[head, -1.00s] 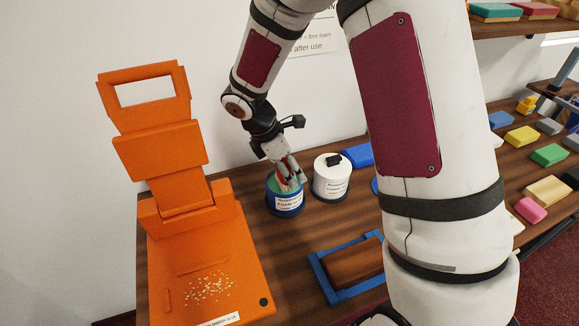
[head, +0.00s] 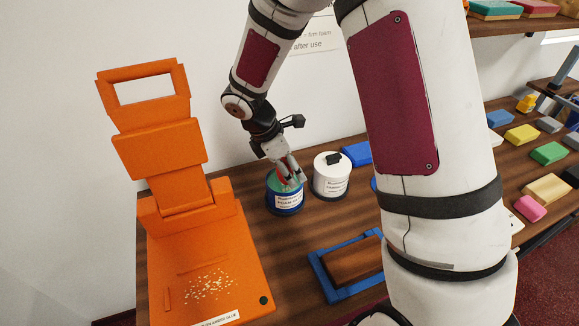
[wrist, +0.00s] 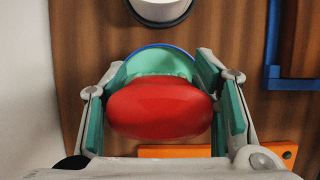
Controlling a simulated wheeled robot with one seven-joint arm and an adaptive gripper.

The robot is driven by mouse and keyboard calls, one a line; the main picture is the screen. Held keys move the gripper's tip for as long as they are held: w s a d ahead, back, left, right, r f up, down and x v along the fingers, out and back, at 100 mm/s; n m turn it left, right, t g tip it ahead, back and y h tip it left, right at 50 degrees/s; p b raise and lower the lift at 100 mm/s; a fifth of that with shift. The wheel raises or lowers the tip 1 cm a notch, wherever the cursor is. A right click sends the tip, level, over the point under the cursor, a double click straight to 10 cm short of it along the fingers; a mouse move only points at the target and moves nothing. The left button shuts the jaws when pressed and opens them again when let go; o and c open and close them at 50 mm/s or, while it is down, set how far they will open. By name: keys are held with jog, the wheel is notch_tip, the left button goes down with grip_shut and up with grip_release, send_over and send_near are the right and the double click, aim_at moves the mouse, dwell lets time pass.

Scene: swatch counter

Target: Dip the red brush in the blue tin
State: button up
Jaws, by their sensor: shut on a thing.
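My gripper (head: 290,179) is at the mouth of the blue tin (head: 285,204), which stands on the wooden counter with a white label on its front. In the wrist view my gripper (wrist: 160,105) is shut on the red brush (wrist: 160,108), its green-padded fingers on either side. The brush shows as a rounded red body above the tin, and it also shows as a small red patch in the head view (head: 283,177). The blue rim (wrist: 160,47) and pale green inside of the tin show behind the brush. The brush's lower end is hidden.
A white tin (head: 332,178) with a black-knobbed lid stands just right of the blue tin. A large orange device (head: 205,260) is at left. A blue frame (head: 328,288) holds a brown block in front. Coloured blocks lie on the right.

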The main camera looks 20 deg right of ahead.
dwell(0.4)
jog(key=shift+r+p, duration=1.8)
jog(key=shift+r, duration=1.65)
